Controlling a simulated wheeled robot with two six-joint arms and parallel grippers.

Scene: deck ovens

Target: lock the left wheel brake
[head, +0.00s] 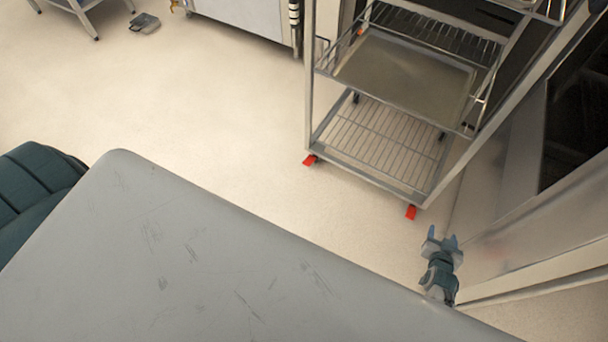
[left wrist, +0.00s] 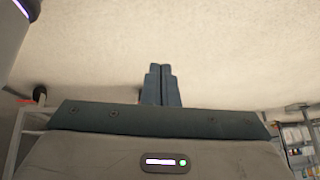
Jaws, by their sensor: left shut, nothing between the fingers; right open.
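Two red wheel brake pedals show at the foot of a wire rack trolley (head: 308,90) in the head view. The left brake (head: 310,160) is at the left front corner, and the right brake (head: 411,212) is at the right front corner. Whether either is up or down is too small to tell. My right gripper (head: 441,240) is open and empty, below and to the right of the right brake, apart from it. My left gripper shows in the left wrist view (left wrist: 162,72), shut and empty over pale floor. It is not seen in the head view.
The trolley carries a flat tray (head: 405,78) on an upper shelf. A metal oven front stands at the right. A steel cabinet (head: 240,15) stands at the back. The pale floor (head: 210,110) left of the trolley is clear.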

